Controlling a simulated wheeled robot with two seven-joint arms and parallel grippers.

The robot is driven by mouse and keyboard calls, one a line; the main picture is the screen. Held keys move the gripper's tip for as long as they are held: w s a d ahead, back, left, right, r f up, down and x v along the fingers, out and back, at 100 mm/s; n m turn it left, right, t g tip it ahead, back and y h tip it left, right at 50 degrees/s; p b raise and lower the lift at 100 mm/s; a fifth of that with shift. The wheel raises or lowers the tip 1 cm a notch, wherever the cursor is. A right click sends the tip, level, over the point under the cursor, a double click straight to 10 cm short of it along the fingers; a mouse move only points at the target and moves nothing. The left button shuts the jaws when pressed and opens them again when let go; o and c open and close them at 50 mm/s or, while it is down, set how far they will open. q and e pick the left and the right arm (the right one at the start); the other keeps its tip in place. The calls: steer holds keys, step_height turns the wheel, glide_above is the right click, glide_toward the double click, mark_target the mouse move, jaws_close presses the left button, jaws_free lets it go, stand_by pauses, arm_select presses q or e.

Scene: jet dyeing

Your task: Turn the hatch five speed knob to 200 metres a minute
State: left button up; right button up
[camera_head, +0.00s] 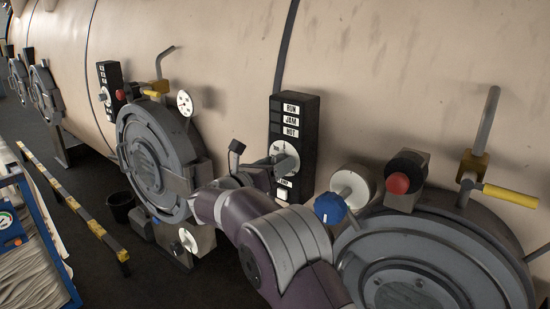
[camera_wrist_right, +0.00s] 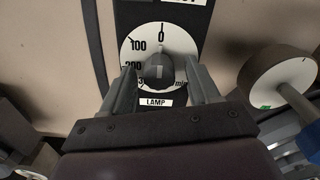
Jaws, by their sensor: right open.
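A black control panel (camera_head: 302,145) on the vessel wall carries labels RUN, JAM and HOT, with a speed dial and a grey knob (camera_head: 284,162) below them. In the right wrist view the grey knob (camera_wrist_right: 160,70) sits at the centre of a white dial (camera_wrist_right: 134,52) marked 0, 100 and 200, with further marks partly hidden. A pale line shows near 0; I cannot tell the knob's exact setting. My right gripper (camera_wrist_right: 163,84) is open, one finger on each side of the knob. Contact is not clear. My left gripper is not in view. No hatch number is readable.
A LAMP label (camera_wrist_right: 156,102) sits just below the dial. A blue knob (camera_head: 330,208) on a pale round fitting and a red knob (camera_head: 397,183) stand to the right, above a large round hatch (camera_head: 425,275). Another hatch (camera_head: 150,160) stands to the left.

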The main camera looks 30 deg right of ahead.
steer(key=shift+d, duration=0.15)
steer(key=shift+c, duration=0.5)
steer(key=shift+w+a, duration=0.1)
steer(key=shift+a, duration=0.1)
steer(key=c, duration=0.9)
steer(key=shift+c, duration=0.2)
